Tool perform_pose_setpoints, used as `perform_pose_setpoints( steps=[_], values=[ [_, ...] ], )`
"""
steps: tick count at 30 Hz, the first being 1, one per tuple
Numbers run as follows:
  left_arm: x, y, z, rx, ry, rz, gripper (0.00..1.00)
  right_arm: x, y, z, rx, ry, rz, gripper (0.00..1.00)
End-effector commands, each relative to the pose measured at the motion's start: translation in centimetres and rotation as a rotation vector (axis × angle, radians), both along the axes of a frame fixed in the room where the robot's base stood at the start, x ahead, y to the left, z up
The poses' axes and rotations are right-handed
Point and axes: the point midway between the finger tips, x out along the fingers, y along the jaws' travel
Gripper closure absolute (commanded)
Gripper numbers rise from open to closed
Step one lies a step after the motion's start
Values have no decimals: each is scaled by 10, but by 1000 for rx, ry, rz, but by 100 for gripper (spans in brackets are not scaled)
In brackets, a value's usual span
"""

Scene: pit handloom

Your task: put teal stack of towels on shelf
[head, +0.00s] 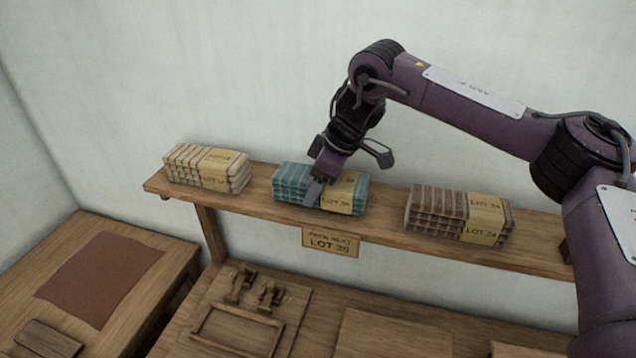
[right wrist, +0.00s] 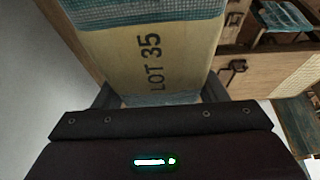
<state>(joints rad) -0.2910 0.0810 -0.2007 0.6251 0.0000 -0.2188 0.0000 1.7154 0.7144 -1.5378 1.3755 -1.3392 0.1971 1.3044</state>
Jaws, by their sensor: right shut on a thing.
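The teal stack of towels (head: 291,184) sits on the wooden shelf (head: 384,226), between two other stacks. It has a tan paper band, which reads LOT 35 in the right wrist view (right wrist: 150,55). My right gripper (head: 318,190) comes down on the stack from above and is shut on it. In the right wrist view its fingers lie on both sides of the banded stack. From the head view I cannot tell whether the stack's underside fully touches the shelf. My left gripper is not in view.
A cream stack (head: 207,167) stands at the shelf's left, a brown stack (head: 459,213) to the right. A LOT 35 sign (head: 331,242) hangs on the shelf's front edge. Below are a bench with a wooden frame (head: 236,331) and a table with a brown mat (head: 101,279).

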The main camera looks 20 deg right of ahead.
Motion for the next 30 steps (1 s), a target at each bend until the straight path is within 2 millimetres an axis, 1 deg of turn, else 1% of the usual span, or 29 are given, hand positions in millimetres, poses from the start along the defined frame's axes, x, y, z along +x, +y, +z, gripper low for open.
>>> perform_pose_setpoints(
  steps=[1, 3, 5, 8, 13, 14, 18, 26, 30],
  values=[
    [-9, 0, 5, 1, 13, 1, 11, 0, 0, -3, 0, 0, -1, 61],
    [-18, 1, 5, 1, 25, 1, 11, 0, 0, -9, 1, -2, -1, 61],
    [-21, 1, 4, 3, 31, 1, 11, 0, 0, -11, 1, -2, -2, 61],
    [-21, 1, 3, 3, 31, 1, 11, 0, 0, -12, 1, -2, -2, 61],
    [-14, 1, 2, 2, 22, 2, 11, 0, 0, -14, 1, -2, -1, 61],
    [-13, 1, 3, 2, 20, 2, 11, 0, 0, -13, 1, -1, -1, 31],
    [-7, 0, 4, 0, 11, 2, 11, 0, 0, -13, 1, -1, -1, 13],
    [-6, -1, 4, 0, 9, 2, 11, 0, 0, -12, 1, -2, -1, 13],
    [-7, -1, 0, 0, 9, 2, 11, -1, -2, -5, 2, -4, -1, 13]
  ],
)
